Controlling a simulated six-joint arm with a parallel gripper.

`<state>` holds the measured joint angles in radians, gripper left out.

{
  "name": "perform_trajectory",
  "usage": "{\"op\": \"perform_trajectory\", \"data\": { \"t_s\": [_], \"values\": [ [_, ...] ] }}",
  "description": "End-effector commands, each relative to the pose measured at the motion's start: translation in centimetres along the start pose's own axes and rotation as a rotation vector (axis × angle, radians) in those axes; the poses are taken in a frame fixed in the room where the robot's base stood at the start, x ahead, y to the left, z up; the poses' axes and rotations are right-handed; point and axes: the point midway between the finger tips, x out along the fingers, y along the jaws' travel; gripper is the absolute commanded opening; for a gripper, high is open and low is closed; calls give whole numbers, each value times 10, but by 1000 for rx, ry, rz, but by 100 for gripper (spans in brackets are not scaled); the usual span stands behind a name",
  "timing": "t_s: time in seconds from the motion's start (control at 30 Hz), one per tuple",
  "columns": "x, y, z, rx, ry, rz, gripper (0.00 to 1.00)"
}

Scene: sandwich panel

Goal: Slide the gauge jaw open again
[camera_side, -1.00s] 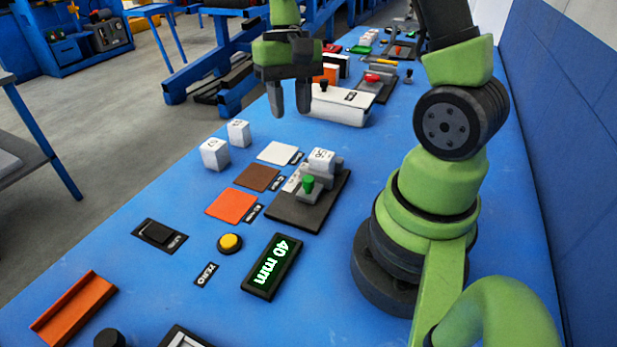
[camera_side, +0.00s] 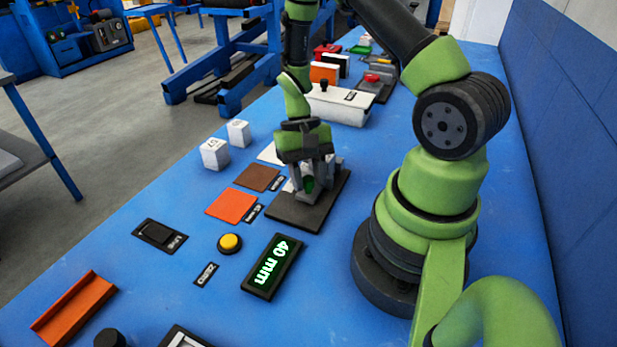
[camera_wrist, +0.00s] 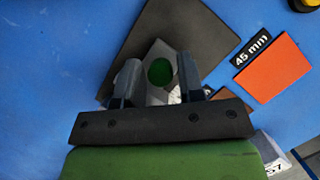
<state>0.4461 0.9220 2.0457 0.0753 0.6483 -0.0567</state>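The gauge (camera_side: 290,212) is a dark base plate with a grey jaw that carries a green knob (camera_side: 308,184). My gripper (camera_side: 307,190) is over the gauge, pointing down, with its fingers on both sides of the knob. In the wrist view the knob (camera_wrist: 160,72) lies between the two fingers, with a gap visible on each side, so my gripper (camera_wrist: 157,78) is open. The dark gauge plate (camera_wrist: 190,30) spreads beyond the fingertips. The white block in the gauge is mostly hidden by my gripper. The display (camera_side: 271,266) reads 40 mm.
Orange (camera_side: 231,206) and brown (camera_side: 257,178) pads lie left of the gauge, with a white pad partly hidden behind my gripper. Two white cubes (camera_side: 214,153) stand farther left. A yellow button (camera_side: 229,243) is in front. A white box (camera_side: 338,103) stands behind.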

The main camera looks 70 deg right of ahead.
Motion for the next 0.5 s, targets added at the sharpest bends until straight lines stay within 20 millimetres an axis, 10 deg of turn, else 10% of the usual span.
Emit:
{"op": "perform_trajectory", "data": {
  "t_s": [0.33,0.5],
  "values": [
    [5,0,0,-1,0,1,35],
    [5,0,0,-1,0,1,0]
  ]
}}
